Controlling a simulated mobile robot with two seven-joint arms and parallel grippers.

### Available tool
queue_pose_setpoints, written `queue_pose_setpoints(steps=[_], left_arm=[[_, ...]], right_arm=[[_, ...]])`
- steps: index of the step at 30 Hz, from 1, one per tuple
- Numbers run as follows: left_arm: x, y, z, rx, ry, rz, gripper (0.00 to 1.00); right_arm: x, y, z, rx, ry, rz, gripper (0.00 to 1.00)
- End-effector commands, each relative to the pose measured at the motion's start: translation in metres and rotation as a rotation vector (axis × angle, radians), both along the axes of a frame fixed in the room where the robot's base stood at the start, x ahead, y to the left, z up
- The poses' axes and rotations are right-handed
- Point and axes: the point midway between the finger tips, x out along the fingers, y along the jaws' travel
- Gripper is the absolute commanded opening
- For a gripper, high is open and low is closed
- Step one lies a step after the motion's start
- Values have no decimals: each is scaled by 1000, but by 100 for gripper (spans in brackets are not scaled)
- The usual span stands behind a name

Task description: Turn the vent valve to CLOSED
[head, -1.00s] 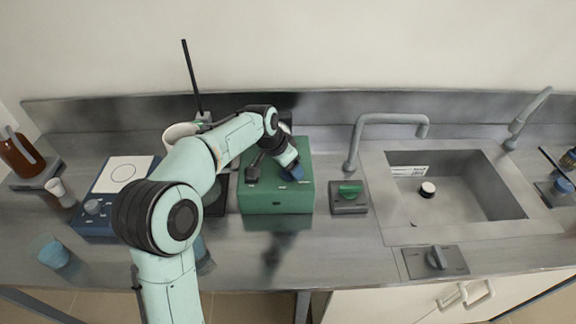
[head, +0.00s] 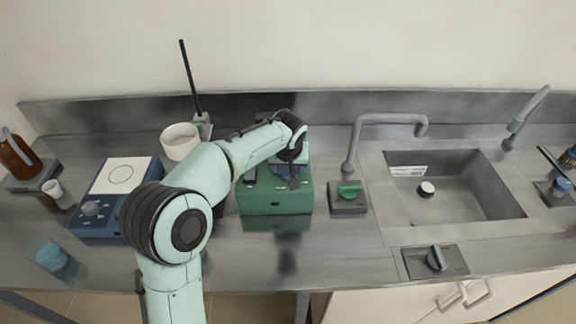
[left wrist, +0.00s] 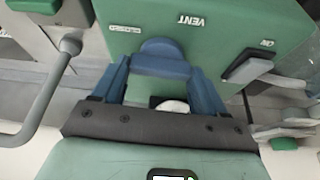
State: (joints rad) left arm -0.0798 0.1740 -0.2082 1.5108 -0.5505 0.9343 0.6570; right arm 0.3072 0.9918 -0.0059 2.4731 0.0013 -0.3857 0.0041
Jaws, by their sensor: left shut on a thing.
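The green box (head: 275,200) with the vent valve stands on the steel bench; its VENT face also shows in the left wrist view (left wrist: 225,22). The vent valve (left wrist: 161,48) is a blue knob below the VENT lettering. My left gripper (left wrist: 160,70) has its blue fingers on both sides of the knob and is shut on it. In the head view the left gripper (head: 290,170) is over the box's top and hides the knob. A small label left of the knob is too small to read surely. My right gripper is not in view.
A grey block with a green knob (head: 348,194) and a sink (head: 455,190) with a tap lie to the right. A white bowl (head: 180,140) and a blue hotplate (head: 98,220) stand left.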

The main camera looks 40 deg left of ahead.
Motion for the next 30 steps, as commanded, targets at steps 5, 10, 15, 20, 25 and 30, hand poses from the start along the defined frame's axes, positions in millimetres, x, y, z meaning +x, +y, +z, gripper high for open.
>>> queue_pose_setpoints(steps=[5, 10, 15, 20, 25, 30], left_arm=[[0, -1, 0, -1, 1, 58, 42], [0, -1, 0, -3, 0, 84, 42], [0, -1, 0, -3, 0, 90, 42], [0, -1, 0, -4, 1, 91, 42], [0, -1, 0, -4, 1, 90, 98], [0, -1, 0, -3, 0, 88, 98]], right_arm=[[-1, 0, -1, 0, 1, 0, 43], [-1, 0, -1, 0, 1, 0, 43], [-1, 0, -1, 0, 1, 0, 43], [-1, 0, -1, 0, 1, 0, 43], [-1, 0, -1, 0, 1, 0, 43], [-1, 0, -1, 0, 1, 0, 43]])
